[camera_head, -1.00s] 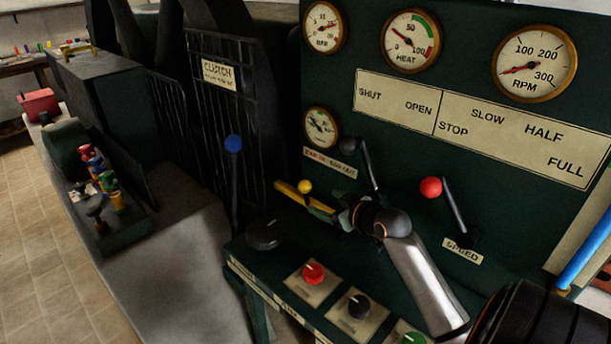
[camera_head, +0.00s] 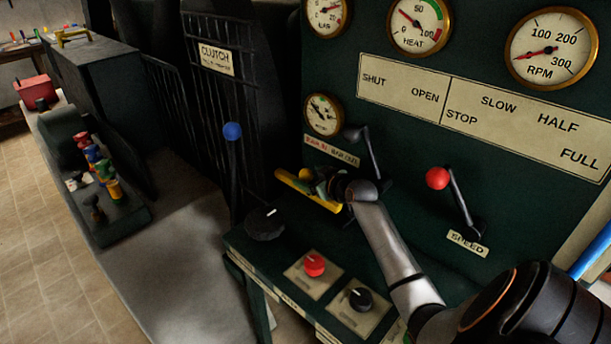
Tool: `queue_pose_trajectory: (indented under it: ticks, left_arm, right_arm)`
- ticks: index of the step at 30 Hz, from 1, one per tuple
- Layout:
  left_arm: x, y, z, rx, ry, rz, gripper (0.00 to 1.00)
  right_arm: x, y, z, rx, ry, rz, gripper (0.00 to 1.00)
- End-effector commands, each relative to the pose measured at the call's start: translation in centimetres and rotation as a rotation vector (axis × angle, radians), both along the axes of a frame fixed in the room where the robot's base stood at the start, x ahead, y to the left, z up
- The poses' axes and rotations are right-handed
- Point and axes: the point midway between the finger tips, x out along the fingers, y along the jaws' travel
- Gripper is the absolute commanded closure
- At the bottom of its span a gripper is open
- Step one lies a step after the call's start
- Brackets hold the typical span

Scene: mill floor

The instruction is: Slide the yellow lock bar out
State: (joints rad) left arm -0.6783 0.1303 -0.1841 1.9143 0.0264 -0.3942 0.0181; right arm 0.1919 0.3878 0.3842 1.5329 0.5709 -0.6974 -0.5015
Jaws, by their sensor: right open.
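The yellow lock bar (camera_head: 325,201) lies slanted along the left part of the green control panel, below a small red-lettered label. The fingers are small and dark, so contact with the knob cannot be told. The wrist hides part of the panel behind it. My left gripper is not in view.
A black-knobbed lever (camera_head: 369,150) stands just behind my right wrist, and a red-knobbed speed lever (camera_head: 457,198) is to the right. A blue-knobbed clutch lever (camera_head: 233,170) stands left.

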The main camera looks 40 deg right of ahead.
Motion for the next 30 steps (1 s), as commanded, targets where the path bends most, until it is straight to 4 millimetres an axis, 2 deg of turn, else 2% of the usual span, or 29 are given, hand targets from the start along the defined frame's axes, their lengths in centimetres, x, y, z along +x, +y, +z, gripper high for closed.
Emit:
queue_pose_trajectory:
  ticks: [7,19,30]
  left_arm:
    - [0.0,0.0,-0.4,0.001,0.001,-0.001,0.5]
    - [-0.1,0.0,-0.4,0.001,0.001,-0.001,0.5]
    - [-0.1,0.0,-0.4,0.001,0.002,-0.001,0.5]
  right_arm:
    - [2.1,-0.4,-0.9,0.001,-0.001,0.0,0.19]
    - [2.6,-0.5,-1.1,0.0,-0.001,0.0,0.19]
    - [2.6,-0.5,-1.1,0.0,0.0,0.0,0.6]
